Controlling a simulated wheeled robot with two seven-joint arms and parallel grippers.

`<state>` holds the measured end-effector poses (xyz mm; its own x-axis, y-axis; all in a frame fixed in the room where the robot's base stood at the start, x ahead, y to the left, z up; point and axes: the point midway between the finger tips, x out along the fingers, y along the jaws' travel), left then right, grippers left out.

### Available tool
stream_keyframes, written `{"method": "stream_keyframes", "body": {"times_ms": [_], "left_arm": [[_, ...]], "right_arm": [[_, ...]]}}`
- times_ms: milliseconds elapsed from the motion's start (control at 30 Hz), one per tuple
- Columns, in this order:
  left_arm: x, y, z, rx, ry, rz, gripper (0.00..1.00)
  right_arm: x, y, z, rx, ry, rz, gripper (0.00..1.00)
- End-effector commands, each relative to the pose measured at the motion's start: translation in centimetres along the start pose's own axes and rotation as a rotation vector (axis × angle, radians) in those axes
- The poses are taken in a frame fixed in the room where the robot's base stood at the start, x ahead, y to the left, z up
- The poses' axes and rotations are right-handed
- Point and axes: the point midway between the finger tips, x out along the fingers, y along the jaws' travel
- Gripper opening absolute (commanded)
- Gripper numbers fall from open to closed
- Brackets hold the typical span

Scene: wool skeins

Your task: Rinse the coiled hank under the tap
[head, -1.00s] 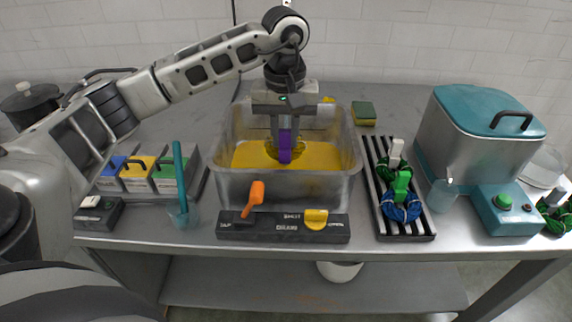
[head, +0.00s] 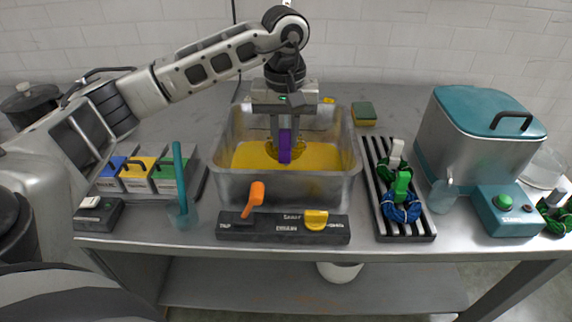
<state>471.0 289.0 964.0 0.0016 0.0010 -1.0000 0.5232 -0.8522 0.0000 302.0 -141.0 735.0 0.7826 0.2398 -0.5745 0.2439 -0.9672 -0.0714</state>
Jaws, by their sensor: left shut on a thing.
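My left gripper (head: 285,140) reaches down into the steel basin (head: 335,188) and is shut on a purple tag (head: 285,150). Below the tag, a dark olive loop, apparently the coiled hank (head: 299,151), lies partly in the yellow liquid (head: 247,157). How far the hank goes under is hidden. A tap spout cannot be made out behind my arm, and no stream of water shows. An orange lever (head: 254,195) and a yellow knob (head: 316,218) sit on the black control panel (head: 280,234) in front of the basin. My right gripper is not in view.
A rack (head: 420,229) right of the basin holds hanks with white and green tags. Further right stands a teal-lidded steel machine (head: 468,140). A sponge (head: 364,111) lies behind. Coloured boxes (head: 137,177) and a cup with a teal stick (head: 183,216) stand left.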

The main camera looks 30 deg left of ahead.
Motion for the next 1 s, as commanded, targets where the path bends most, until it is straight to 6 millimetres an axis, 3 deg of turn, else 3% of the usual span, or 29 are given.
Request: {"method": "stream_keyframes", "body": {"times_ms": [333, 1000], "left_arm": [[0.84, -0.01, -0.01, 0.0, 0.0, 0.0, 0.0], [-0.04, 0.0, 0.0, 0.0, 0.0, 0.0, 0.0]], "right_arm": [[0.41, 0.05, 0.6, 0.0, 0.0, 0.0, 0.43], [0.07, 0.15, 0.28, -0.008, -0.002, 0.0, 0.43]]}}
